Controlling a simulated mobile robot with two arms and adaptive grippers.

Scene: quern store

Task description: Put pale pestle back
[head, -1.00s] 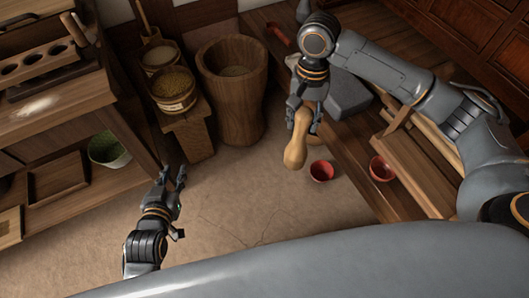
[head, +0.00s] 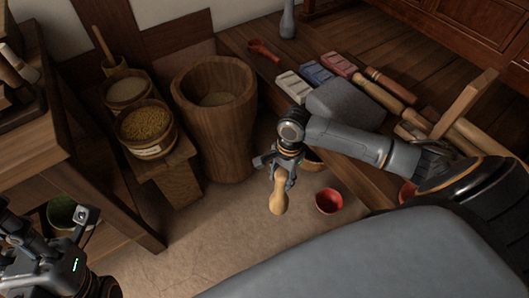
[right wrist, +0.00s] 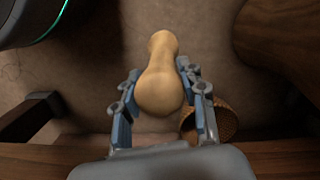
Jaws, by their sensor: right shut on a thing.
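The pale pestle (head: 278,203) is a smooth, light wooden piece with a rounded, bulging end. My right gripper (head: 281,178) is shut on it and holds it hanging down over the floor, in front of the bench. In the right wrist view the pestle (right wrist: 160,85) sits between the two fingers, its narrower part pointing away. My left gripper (head: 75,235) is at the lower left, dark and partly cut off; its jaw state is unclear. Part of a wooden rack (head: 18,105) with pestle-like handles shows at the left edge.
A large wooden mortar (head: 215,125) stands left of the right gripper, with grain tubs (head: 147,130) on a stand beyond. A red bowl (head: 329,201) lies close right of the pestle. The bench (head: 265,75) carries a grey stone (head: 345,104), coloured blocks and rollers. Floor (head: 215,235) is open in front.

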